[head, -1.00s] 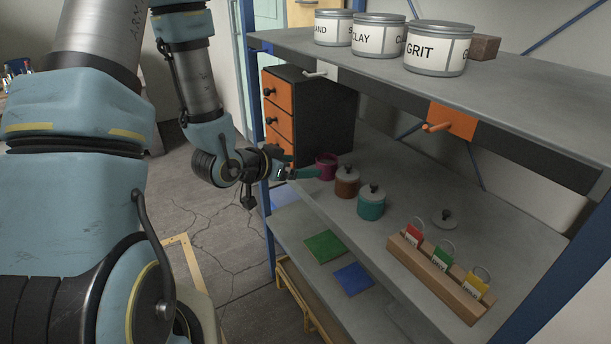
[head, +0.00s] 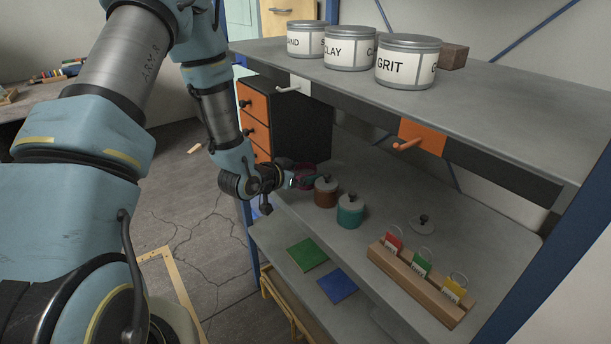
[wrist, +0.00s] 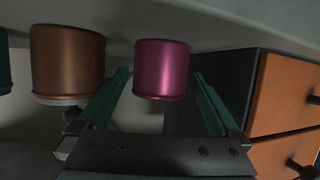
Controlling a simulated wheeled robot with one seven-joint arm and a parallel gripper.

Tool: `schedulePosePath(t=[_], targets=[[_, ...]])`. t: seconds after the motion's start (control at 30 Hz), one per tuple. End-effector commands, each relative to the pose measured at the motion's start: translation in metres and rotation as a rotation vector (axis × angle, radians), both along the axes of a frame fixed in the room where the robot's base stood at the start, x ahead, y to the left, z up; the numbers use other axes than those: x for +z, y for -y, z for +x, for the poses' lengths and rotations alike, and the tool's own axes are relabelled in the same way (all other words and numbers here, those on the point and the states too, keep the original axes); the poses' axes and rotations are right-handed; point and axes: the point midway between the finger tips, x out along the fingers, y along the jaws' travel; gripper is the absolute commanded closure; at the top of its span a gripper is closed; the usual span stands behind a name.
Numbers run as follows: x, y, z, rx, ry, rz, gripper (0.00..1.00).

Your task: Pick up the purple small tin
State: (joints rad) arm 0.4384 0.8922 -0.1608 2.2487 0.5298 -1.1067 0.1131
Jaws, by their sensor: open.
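The purple small tin (head: 306,170) stands on the lower shelf, near its left end, partly hidden by my gripper in the head view. No lid shows on it. In the wrist view, which looks upside down, the purple tin (wrist: 161,70) appears between my two teal fingers. My gripper (head: 299,182) is open and level with the tin, with a finger on either side of it in the wrist view. I see no finger pressed on it; how deep it sits between them is hard to tell.
A lidded brown tin (head: 326,192) stands close beside the purple one, then a lidded teal tin (head: 350,212). A loose lid (head: 424,223) and a wooden card holder (head: 420,284) lie farther right. A drawer cabinet (head: 300,120) stands behind. The upper bench top (head: 480,100) overhangs the shelf.

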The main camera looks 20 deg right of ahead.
Motion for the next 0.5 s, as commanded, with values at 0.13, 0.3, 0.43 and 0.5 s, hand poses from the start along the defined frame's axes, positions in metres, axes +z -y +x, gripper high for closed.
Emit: schedulePosePath(t=[0.13, 0.3, 0.43, 0.5], targets=[[-0.0025, 0.0053, 0.0021, -0.001, 0.000, 0.000, 0.00], [-0.0027, 0.0050, 0.0021, -0.001, 0.000, 0.000, 0.01], [-0.0025, 0.0049, 0.0022, 0.000, 0.000, 0.000, 0.16], [-0.0025, 0.0048, 0.0021, 0.000, 0.000, 0.000, 0.24]])
